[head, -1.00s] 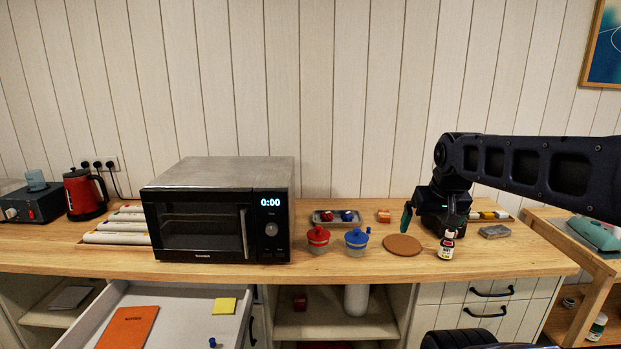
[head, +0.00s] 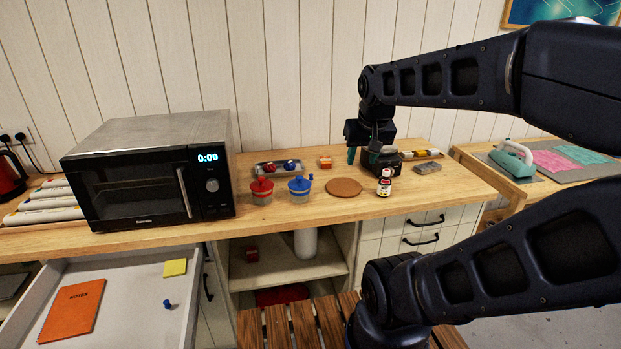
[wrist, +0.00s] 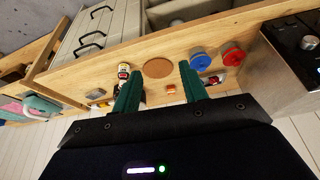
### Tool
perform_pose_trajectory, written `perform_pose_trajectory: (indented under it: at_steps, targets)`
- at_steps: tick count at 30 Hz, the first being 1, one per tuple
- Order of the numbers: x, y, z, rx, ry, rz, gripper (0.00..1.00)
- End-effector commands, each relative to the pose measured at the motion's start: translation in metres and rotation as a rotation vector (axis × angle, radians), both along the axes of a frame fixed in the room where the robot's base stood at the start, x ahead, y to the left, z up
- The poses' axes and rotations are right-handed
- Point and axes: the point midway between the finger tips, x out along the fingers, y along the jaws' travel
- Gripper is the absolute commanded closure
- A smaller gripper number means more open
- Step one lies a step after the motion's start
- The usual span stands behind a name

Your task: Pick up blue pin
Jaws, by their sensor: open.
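The blue pin (head: 167,303) is small and stands in the open white drawer (head: 128,330) at the lower left of the head view, to the right of an orange notebook (head: 72,312). My gripper (head: 363,156) is open and empty above the right part of the counter, far from the pin. In the wrist view, the two green fingers of my gripper (wrist: 160,78) are spread apart with nothing between them. The pin and the open drawer do not show in the wrist view.
A yellow note (head: 175,267) lies in the drawer. The microwave (head: 150,175) stands on the counter above it. Red (head: 262,190) and blue (head: 299,188) lidded jars, a brown round mat (head: 344,187) and a small bottle (head: 385,183) stand between microwave and gripper. A slatted wooden surface (head: 305,325) is in front.

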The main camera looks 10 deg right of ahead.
Motion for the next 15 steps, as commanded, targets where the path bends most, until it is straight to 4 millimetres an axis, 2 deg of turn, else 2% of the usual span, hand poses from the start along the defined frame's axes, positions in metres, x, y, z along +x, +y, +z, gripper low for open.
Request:
perform_pose_trajectory:
  at_steps: [7, 15]
  targets:
    - [0.062, -0.002, 0.001, 0.011, 0.034, -0.135, 0.57]
    - [0.131, 0.002, -0.009, 0.015, 0.054, -0.283, 0.57]
